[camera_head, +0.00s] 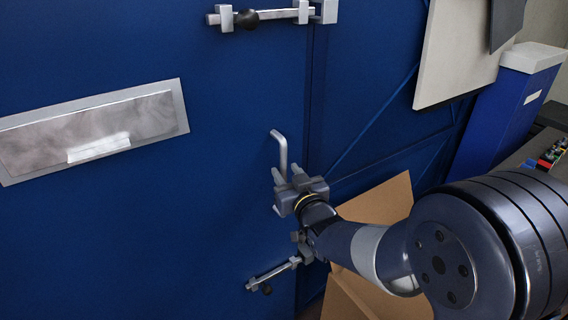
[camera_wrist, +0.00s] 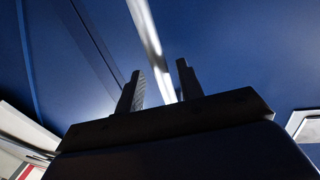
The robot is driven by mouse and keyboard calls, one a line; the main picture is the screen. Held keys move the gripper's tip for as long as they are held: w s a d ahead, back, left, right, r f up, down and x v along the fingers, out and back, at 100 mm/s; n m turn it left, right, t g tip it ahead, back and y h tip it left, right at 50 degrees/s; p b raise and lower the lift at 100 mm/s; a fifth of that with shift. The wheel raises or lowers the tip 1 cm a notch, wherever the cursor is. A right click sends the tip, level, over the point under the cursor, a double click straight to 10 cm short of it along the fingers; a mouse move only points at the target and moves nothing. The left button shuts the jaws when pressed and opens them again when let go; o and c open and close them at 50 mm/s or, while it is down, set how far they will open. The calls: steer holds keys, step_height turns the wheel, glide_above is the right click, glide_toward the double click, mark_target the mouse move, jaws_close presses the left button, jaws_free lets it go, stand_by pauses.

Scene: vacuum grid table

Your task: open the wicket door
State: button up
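The blue wicket door (camera_head: 200,215) fills the left of the head view and looks closed against its frame. A grey metal bar handle (camera_head: 281,152) stands on it near its right edge. My gripper (camera_head: 288,172) is at the lower part of the handle. In the wrist view, the two fingers of my gripper (camera_wrist: 160,68) are apart, with the bright handle bar (camera_wrist: 148,35) running between them or just beyond them. A gap shows on the right side, so the fingers do not look closed on the bar. The handle's lower end is partly hidden by my gripper.
A sliding bolt with a black knob (camera_head: 250,17) is above the handle, and another bolt (camera_head: 272,273) is below. A metal plate (camera_head: 95,128) is on the door. A cardboard box (camera_head: 375,205) stands behind my arm; a blue cabinet (camera_head: 510,105) is at right.

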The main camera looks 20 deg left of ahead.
steer(key=shift+x, duration=1.3)
jaws_close()
